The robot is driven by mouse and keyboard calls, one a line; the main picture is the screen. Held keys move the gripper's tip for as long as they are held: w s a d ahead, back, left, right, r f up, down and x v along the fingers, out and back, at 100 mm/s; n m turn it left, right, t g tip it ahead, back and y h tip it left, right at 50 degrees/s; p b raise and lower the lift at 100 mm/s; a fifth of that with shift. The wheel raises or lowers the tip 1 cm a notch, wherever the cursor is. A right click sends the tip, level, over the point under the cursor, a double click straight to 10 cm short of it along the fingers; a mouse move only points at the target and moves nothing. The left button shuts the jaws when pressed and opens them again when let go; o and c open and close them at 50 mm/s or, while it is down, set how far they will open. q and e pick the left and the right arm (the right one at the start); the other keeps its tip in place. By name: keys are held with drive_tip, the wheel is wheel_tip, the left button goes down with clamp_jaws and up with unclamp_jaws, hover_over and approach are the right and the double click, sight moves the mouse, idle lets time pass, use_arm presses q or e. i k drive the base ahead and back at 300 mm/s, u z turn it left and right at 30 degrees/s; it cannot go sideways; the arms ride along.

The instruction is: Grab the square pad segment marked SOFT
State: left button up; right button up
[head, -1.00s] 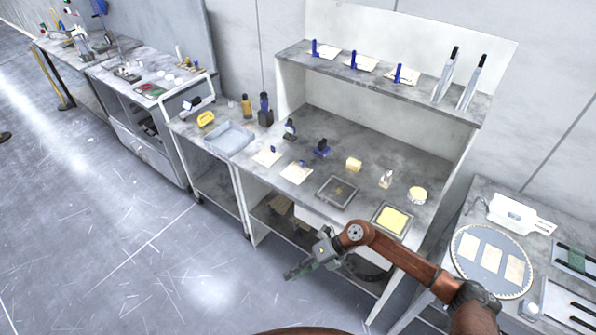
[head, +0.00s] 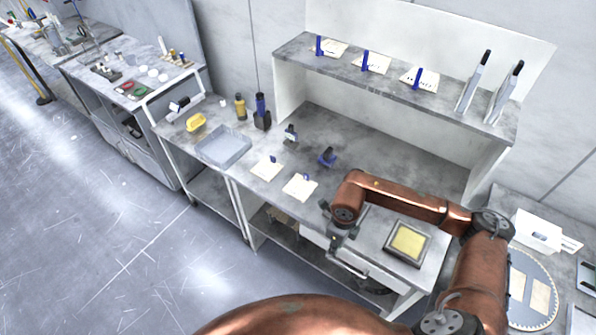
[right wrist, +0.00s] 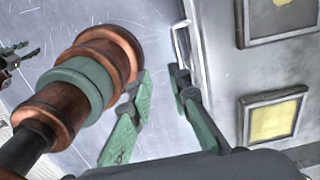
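Two thin, pale square pads, each with a small blue piece standing at it, lie near the bench's front edge in the head view: a left pad (head: 265,170) and a right pad (head: 298,188). Any marking on them is too small to read, so I cannot tell which says SOFT. My right gripper (head: 338,243) is at the bench's front edge, right of and nearer than these pads. In the right wrist view its green fingers (right wrist: 160,108) are apart with nothing between them. What looks like my left gripper (right wrist: 12,57) shows partly at that view's left edge.
A framed yellow square (head: 408,242) lies right of my right gripper. A grey tray (head: 223,147), yellow object (head: 196,122) and bottles stand left. The upper shelf (head: 350,69) holds pale cards with blue stands. My right arm covers part of the bench.

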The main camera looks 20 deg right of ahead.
sight(300, 187)
drive_tip(key=i, duration=1.25)
